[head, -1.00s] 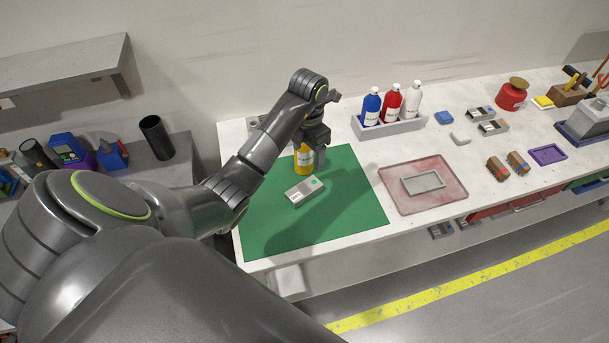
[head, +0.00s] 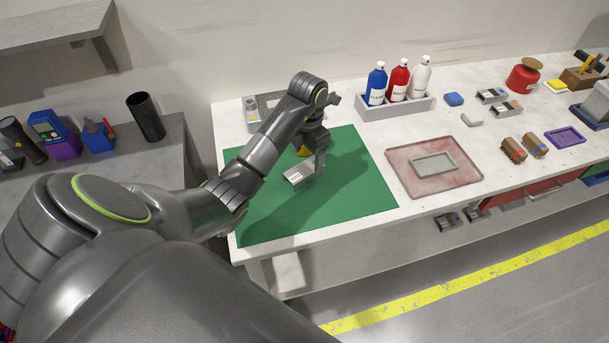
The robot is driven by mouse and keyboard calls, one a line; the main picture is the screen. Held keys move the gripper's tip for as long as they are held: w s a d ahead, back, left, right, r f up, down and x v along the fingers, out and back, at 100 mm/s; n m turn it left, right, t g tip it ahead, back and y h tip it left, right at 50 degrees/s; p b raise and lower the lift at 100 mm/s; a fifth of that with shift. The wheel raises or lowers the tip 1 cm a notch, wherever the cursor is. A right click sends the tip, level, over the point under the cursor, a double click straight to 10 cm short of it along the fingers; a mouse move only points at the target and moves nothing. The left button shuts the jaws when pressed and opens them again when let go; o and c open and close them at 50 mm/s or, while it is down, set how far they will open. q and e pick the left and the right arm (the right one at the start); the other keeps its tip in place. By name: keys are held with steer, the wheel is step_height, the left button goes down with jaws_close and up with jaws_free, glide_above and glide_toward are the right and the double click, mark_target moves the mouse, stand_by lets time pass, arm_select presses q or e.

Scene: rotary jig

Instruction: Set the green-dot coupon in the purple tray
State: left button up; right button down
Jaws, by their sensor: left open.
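The coupon (head: 298,176), a small light-grey block, lies on the green mat (head: 350,205). Its right end, with the green dot, is hidden by my left gripper (head: 318,166). That gripper is open and points down over the coupon's right end; I cannot tell whether the fingers touch it. The purple tray (head: 565,137) is a small shallow rectangle, empty, at the far right of the white bench. My right gripper is not in view.
A yellow container (head: 303,151) stands mostly hidden behind my left gripper. A reddish mat with a grey tray (head: 432,165) lies right of the green mat. Bottles in a grey rack (head: 395,107) stand behind. Two brown brushes (head: 513,150) lie beside the purple tray.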

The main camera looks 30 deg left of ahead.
mark_target(306, 168)
arm_select(q)
steer(key=shift+f+b, duration=0.55)
steer(key=shift+f, duration=0.1)
steer(key=shift+s+a+f+b, duration=0.1)
steer(key=shift+a+f+b, duration=0.05)
steer(key=shift+f+b, duration=0.3)
steer(key=shift+a+f+p, duration=0.1)
steer(key=shift+f+p, duration=0.5)
steer(key=shift+f, duration=0.85)
steer(key=c, duration=1.3)
steer(key=shift+o, duration=0.2)
steer(key=shift+r, duration=0.1)
